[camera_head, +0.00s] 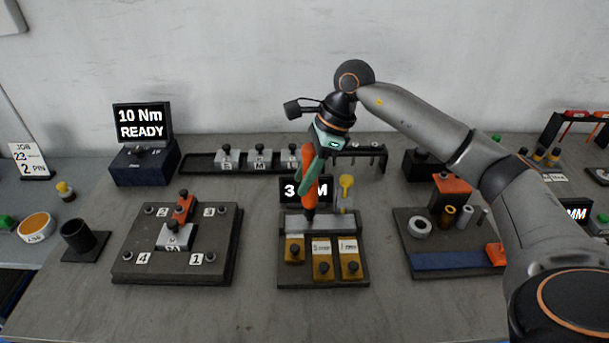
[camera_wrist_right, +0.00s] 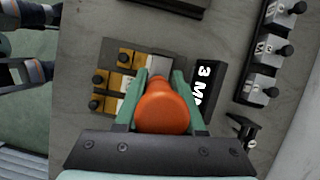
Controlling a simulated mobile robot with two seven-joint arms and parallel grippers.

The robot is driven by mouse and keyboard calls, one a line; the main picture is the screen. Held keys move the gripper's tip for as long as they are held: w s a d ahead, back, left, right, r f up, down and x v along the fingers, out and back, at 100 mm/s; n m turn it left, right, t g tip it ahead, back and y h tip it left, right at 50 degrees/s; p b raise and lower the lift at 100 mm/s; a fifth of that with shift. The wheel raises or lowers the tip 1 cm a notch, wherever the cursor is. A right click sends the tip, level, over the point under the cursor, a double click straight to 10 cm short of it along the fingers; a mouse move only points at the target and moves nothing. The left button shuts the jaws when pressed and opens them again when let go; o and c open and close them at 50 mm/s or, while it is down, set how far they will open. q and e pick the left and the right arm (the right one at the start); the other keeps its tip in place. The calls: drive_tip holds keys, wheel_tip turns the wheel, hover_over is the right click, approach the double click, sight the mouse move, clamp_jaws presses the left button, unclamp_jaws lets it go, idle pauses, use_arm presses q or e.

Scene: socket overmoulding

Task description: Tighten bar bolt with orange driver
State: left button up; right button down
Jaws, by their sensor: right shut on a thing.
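My right gripper (camera_head: 315,165) has green fingers and is shut on the orange driver (camera_head: 308,187). The driver hangs roughly upright, with its dark tip over or at the grey bar (camera_head: 335,224) at the back of the middle fixture. I cannot tell whether the tip touches it. In the right wrist view, the orange handle (camera_wrist_right: 163,108) sits between the green fingers (camera_wrist_right: 154,104) and hides what lies beneath. An orange bar (camera_head: 183,208) with a dark knob lies on the numbered plate (camera_head: 130,262) at the left. My left gripper is not seen.
The middle fixture (camera_head: 322,283) carries several brown blocks with dark knobs. Behind it stand a display (camera_head: 293,190) and a yellow-topped piece (camera_head: 346,183). A "10 Nm READY" unit (camera_head: 143,150) stands back left. A tray with rings (camera_head: 455,262) is at right. The front table is clear.

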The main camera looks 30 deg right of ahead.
drive_tip(key=shift+f+b, duration=0.7)
drive_tip(key=shift+f, duration=0.15)
idle(0.9)
drive_tip(key=shift+s+f+b, duration=0.1)
drive_tip(key=shift+f+b, duration=0.3)
drive_tip(key=shift+f, duration=0.25)
idle(1.2)
drive_tip(key=shift+r+p, duration=1.85)
drive_tip(key=shift+r, duration=0.85)
